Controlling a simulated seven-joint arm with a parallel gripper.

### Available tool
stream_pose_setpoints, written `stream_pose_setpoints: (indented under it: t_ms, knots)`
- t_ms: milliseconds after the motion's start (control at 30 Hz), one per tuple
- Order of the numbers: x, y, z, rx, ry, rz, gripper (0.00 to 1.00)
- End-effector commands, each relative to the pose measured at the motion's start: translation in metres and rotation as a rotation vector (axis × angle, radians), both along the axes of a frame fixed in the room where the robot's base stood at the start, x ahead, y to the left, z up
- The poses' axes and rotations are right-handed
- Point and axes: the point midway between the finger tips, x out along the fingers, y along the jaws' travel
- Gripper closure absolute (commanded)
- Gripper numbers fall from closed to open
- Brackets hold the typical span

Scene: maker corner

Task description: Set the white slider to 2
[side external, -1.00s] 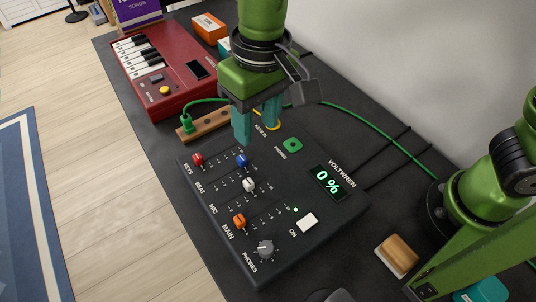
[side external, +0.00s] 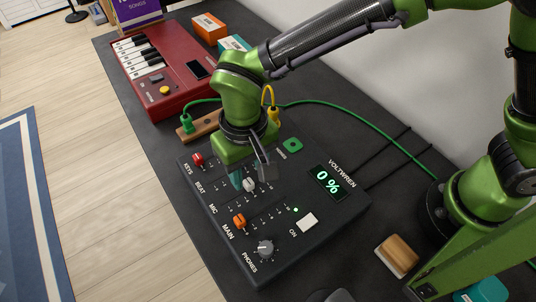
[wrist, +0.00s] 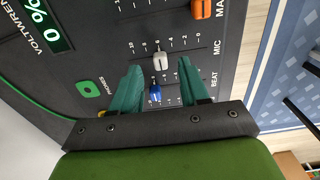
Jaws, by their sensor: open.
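The black mixer (side external: 290,235) has a white slider (side external: 249,185) on its MIC track. In the wrist view the white slider (wrist: 161,61) sits near the 6 mark, with the 2 mark to its right. My gripper (side external: 243,180) is low over the mixer, pointing down, with its teal fingers open. In the wrist view, my gripper (wrist: 160,68) has one fingertip on each side of the white slider, apart from it. The fingertips' exact height is unclear. The display (side external: 327,182) reads 0 %.
A blue slider (wrist: 154,92) lies close by, between the fingers in the wrist view and hidden in the side view. A red slider (side external: 198,159) and an orange slider (side external: 239,221) flank the area. Green and yellow cables and a red keyboard (side external: 170,85) are behind.

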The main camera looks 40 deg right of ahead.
Motion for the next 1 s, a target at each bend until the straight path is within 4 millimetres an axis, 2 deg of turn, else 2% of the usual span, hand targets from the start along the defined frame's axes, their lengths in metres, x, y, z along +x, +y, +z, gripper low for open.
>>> stream_pose_setpoints:
  t_ms: [100,233,567,600,667,867,900,1000]
  knots:
    - [0.0,0.0,-0.019,-0.002,0.002,0.0,0.55]
    - [0.0,0.0,-0.03,-0.001,0.001,0.0,0.55]
    - [0.0,0.0,-0.034,0.001,0.0,0.0,0.55]
    - [0.0,0.0,-0.034,0.001,0.0,0.0,0.57]
    - [0.0,0.0,-0.034,0.001,0.0,0.0,0.66]
    - [0.0,0.0,-0.033,0.001,0.0,0.0,0.97]
    - [0.0,0.0,-0.033,0.001,0.0,0.0,1.0]
    - [0.0,0.0,-0.033,0.001,0.0,0.0,1.0]
